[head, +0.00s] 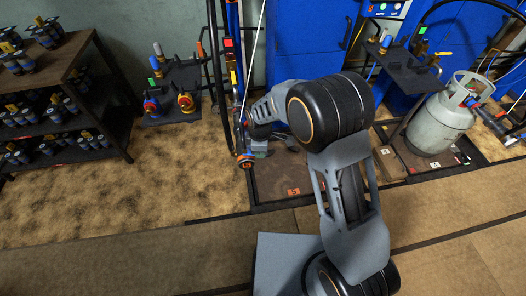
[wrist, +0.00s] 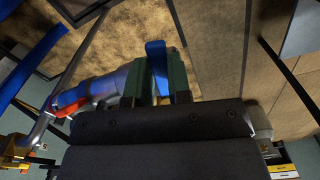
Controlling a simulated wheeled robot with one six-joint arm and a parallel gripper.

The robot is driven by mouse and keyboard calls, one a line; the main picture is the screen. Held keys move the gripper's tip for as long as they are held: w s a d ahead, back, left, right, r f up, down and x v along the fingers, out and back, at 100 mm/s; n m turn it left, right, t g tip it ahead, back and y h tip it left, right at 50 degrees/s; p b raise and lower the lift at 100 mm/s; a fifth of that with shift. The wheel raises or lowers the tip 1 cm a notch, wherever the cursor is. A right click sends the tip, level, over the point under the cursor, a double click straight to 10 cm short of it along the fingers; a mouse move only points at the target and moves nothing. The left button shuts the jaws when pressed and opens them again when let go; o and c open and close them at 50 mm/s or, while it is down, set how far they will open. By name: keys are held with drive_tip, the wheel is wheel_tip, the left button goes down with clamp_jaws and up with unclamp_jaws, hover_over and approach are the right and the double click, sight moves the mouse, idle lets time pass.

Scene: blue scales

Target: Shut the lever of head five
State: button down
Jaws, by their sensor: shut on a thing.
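In the wrist view my gripper (wrist: 157,72) has its two dark green fingers closed on a blue lever (wrist: 156,50), whose rounded end sticks out past them. The head's silver and blue body (wrist: 102,88) lies just left of the fingers, with a red-orange part (wrist: 70,108) on it. In the head view the head (head: 245,158) hangs above a brown platform, beside my gripper (head: 262,147). My own arm hides most of the gripper and the lever there. An orange tag marked 5 (head: 293,191) lies on the platform.
A grey gas cylinder (head: 440,122) stands on the platform to the right. Blue cabinets (head: 300,45) are behind. A shelf rack (head: 110,100) with valves is at the left, and a small dark stand (head: 170,110) holds more valves. Floor in front is open.

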drive_tip(key=shift+w+a+n, duration=0.1)
drive_tip(key=shift+w+n, duration=0.55)
drive_tip(key=shift+n, duration=0.65)
drive_tip(key=c, duration=1)
unclamp_jaws()
drive_tip(key=shift+c, duration=0.2)
drive_tip(key=shift+w+r, duration=0.1)
wheel_tip(320, 180, up, 14)
drive_tip(key=p, duration=0.2)
drive_tip(key=shift+f, duration=0.2)
